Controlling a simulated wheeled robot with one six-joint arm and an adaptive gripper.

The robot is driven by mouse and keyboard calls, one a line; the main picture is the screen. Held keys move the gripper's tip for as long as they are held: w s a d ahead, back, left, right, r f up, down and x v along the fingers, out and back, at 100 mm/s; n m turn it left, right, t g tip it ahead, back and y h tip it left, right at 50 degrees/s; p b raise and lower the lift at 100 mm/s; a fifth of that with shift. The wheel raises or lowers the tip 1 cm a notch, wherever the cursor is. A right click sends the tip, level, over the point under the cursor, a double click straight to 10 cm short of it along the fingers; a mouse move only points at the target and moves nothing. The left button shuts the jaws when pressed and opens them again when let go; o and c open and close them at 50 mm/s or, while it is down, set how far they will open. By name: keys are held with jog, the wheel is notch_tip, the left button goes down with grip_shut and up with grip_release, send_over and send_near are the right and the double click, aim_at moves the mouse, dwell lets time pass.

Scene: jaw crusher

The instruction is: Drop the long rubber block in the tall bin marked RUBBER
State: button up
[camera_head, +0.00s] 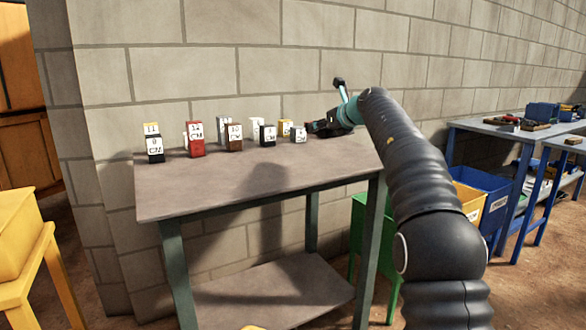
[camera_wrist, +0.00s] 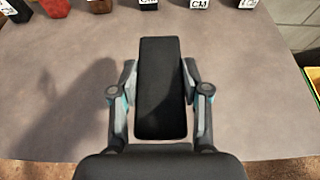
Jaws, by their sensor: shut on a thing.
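The long black block (camera_wrist: 160,85) lies lengthwise between the fingers of my gripper (camera_wrist: 160,92) in the wrist view, with a finger against each side. The grey table top shows below it. In the head view my gripper (camera_head: 333,124) is over the table's back right corner, beside the row of small blocks. The held block is hard to make out there against the dark gripper. A blue bin (camera_head: 488,187) with a white label stands on the floor right of the table, beside a yellow bin (camera_head: 468,202). I cannot read RUBBER on either label.
Several labelled blocks, including a red one (camera_head: 195,139), stand along the back of the table (camera_head: 225,188). A green stand or bin (camera_head: 358,235) is partly hidden behind my arm. A blue-legged workbench (camera_head: 490,128) is at the right. The table's front is clear.

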jog(key=b, duration=0.3)
send_over(294, 176)
jog(key=f, duration=0.6)
jog(key=shift+w+f, duration=0.15)
jog(key=shift+w, duration=0.05)
jog(key=shift+f+b, duration=0.85)
jog(key=shift+f, duration=1.15)
jog(key=shift+r, duration=0.1)
jog(key=o, duration=1.3)
jog(key=shift+c, duration=0.2)
jog(key=shift+s, duration=0.1)
jog(key=v, duration=1.1)
jog(key=shift+s+d, duration=0.25)
